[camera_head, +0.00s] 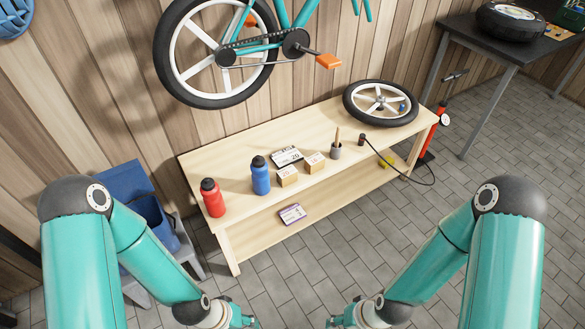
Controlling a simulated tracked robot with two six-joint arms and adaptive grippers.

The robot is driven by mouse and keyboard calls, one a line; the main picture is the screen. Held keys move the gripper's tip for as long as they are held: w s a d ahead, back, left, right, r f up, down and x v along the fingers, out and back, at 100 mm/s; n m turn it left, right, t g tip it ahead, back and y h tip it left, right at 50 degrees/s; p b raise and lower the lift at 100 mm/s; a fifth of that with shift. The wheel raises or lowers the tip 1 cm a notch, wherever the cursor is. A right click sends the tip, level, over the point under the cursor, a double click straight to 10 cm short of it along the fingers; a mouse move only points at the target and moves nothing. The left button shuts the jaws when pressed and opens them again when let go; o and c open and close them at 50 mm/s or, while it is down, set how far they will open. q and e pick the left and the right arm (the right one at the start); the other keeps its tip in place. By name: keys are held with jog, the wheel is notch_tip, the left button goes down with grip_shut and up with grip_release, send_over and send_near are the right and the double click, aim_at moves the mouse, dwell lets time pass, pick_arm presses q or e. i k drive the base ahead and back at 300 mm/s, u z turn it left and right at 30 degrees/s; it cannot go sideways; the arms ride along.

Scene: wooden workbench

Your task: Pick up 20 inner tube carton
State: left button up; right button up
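A flat black-and-white carton (286,157) with a number on its face lies on the bench top behind two small tan boxes. The number is too small to read surely. Another flat carton, purple and white (292,214), lies on the lower shelf; its print is not readable. I cannot tell which one is the 20 inner tube carton. My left gripper (245,321) and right gripper (338,321) are at the bottom edge, in front of the bench and apart from both cartons. Both are partly cut off, so their opening is unclear.
On the wooden bench (240,165) stand a red bottle (212,198), a blue bottle (260,176), tan boxes (287,177) (314,163), a grey cup (335,152) and a wheel (380,103). A bicycle (270,45) hangs above. Blue bins (150,215) stand left. The floor in front is clear.

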aim_at(288, 176)
jog(key=z, duration=0.25)
jog(key=i, duration=0.7)
jog(key=u, duration=1.95)
jog(key=k, duration=0.95)
jog(key=z, duration=0.35)
jog(key=i, duration=0.95)
